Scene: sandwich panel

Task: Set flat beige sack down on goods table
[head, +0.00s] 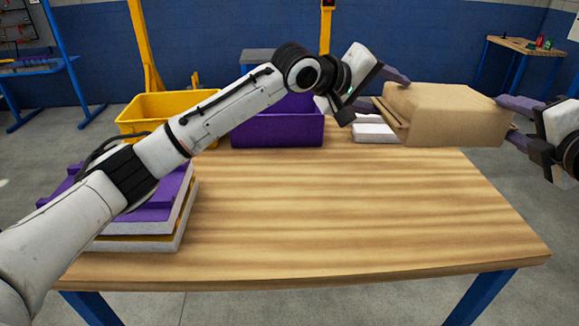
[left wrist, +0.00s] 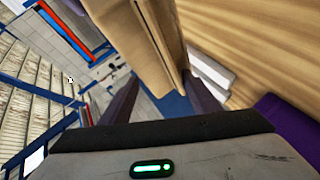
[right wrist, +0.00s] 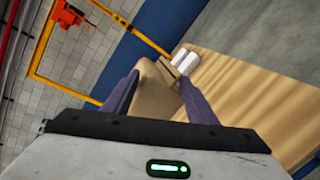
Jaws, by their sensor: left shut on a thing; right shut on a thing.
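The flat beige sack (head: 455,112) is held between my two grippers over the far right part of the goods table (head: 330,215). My left gripper (head: 385,92) is shut on its left end. My right gripper (head: 512,118) is shut on its right end. In the left wrist view the sack (left wrist: 155,45) lies between the purple fingers. In the right wrist view the sack (right wrist: 155,95) also lies between the fingers. The head view does not clearly show whether its underside touches the table.
A purple bin (head: 275,130) and a yellow bin (head: 165,108) stand at the table's back left. White flat items (head: 373,132) lie beside the sack. A stack of purple and white panels (head: 140,235) is at the left, partly behind my left arm. The table's middle and front are clear.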

